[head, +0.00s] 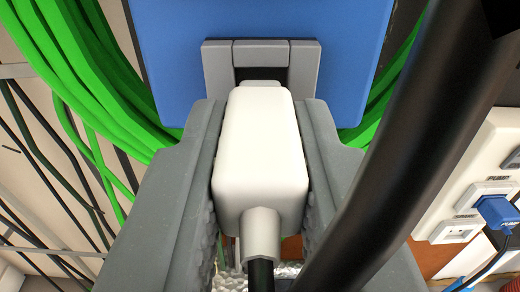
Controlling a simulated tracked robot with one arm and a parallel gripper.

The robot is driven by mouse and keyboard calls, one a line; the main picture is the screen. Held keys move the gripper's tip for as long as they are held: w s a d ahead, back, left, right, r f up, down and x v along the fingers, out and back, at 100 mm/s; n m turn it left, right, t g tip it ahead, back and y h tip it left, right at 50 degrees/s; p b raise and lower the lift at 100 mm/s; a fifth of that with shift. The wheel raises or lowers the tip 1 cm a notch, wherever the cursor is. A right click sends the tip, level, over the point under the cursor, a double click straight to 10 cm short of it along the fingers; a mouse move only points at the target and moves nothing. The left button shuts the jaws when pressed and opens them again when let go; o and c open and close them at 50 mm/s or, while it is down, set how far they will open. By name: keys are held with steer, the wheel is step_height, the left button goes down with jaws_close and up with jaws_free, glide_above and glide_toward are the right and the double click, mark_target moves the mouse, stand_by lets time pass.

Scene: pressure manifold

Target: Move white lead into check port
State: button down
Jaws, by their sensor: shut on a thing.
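The white lead (262,160) has a white block-shaped plug with a black cable leaving its near end. My gripper (262,140) is shut on the plug, with one grey jaw on each side. The plug's far end points at a grey bracket-like frame (218,68) on a blue panel (262,20). A dark opening shows inside this frame just beyond the plug. I cannot tell whether the plug touches the frame. No readable label marks the check port here.
A thick black hose or cable (410,150) crosses the right side close to the camera. Green cable bundles (85,70) run at left and behind the blue panel. At right, a white panel (465,170) holds small labelled ports and a blue plug (495,211). Thin black wires hang at left.

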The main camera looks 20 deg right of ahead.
steer(key=shift+w+d, duration=0.15)
steer(key=shift+w, duration=0.3)
stand_by(0.3)
steer(key=c, duration=1.2)
jaws_free()
steer(key=shift+c, duration=0.2)
steer(key=p+v, duration=0.3)
steer(key=v, duration=1.1)
steer(key=shift+f, duration=0.1)
